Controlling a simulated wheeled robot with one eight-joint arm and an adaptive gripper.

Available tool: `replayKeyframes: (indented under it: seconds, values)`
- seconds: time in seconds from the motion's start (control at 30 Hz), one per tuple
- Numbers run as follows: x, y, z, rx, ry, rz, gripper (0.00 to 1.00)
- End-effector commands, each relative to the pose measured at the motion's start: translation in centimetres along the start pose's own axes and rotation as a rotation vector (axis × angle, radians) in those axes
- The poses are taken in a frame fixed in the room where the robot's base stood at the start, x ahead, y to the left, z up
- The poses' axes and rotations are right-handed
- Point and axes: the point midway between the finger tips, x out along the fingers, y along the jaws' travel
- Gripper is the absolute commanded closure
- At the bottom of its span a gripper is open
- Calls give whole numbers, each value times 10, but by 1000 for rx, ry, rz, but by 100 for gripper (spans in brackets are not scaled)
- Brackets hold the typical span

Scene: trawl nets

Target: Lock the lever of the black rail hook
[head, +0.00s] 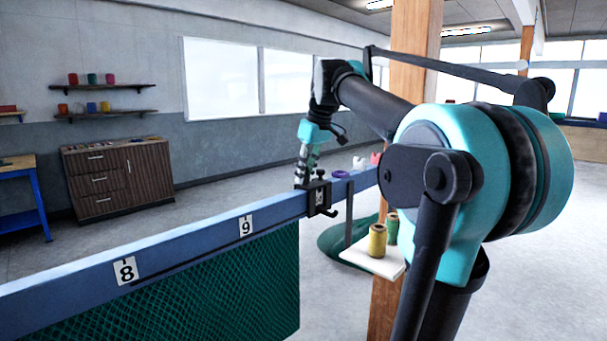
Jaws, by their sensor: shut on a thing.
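The black rail hook (319,198) sits clamped over the blue rail (200,245), to the right of the number 9 plate. A small dark knob stands on its top, and its lower part hangs over the rail's near side. My gripper (302,181) points down at the hook's left side, just above the rail. Its fingers look closed at the hook, on what appears to be its lever. The lever is too small and too covered by the fingers for its position to be told.
Purple (341,174), white (358,164) and red (376,158) items are farther along the rail. Green netting (220,290) hangs below it. A white shelf (375,261) with yellow and green spools is at a wooden post (384,300). Number plates 8 (125,271) and 9 (246,227) mark the rail.

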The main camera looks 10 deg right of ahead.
Motion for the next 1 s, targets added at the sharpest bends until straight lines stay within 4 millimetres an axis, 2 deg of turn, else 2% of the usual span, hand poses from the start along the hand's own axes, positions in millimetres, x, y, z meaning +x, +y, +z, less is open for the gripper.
replayKeyframes:
  seconds: [0.5, 0.8, 1.0]
  values:
    - [-3, 1, 15, 5, 459, 3, 100]
    - [-2, 1, 18, 3, 620, 1, 100]
    - [-2, 0, 20, 1, 668, 1, 100]
